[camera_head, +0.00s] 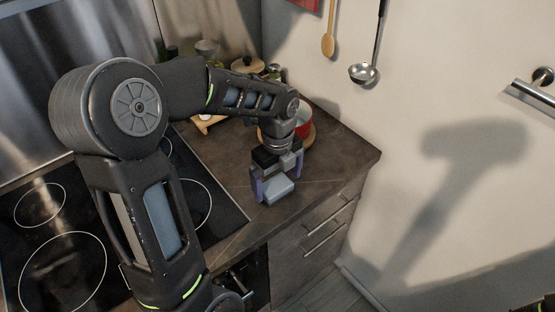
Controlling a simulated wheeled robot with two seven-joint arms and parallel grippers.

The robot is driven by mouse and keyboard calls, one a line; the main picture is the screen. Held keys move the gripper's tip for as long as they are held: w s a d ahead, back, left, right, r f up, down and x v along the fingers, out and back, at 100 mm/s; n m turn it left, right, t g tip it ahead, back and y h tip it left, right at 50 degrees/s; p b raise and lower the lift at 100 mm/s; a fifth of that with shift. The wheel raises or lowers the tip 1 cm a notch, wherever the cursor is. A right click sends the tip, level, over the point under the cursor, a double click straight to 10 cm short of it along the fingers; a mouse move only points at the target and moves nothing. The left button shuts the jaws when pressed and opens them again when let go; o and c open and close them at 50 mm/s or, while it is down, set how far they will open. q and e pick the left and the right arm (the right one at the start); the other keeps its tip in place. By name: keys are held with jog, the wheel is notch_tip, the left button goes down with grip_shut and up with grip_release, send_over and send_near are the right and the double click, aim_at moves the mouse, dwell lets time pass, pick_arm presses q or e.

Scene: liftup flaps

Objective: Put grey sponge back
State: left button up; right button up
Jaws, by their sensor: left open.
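The grey sponge (279,190) shows as a pale grey-blue block at the counter's front part, near the right end. My left gripper (277,184) points down over it from behind, with its purple fingers apart, one on each side of the sponge. The gripper is open; I cannot tell whether a finger touches the sponge. The sponge's far side is partly hidden by the gripper.
A black cooktop (62,235) lies to the left. A ladle (364,72) and a wooden spoon (328,45) hang on the wall. Drawers (322,240) are below the counter.

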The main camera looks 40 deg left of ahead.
aim_at(277, 187)
pick_arm(q)
notch_tip(277, 187, up, 11)
jog(key=shift+f, duration=0.15)
jog(key=shift+f, duration=0.1)
dwell(0.8)
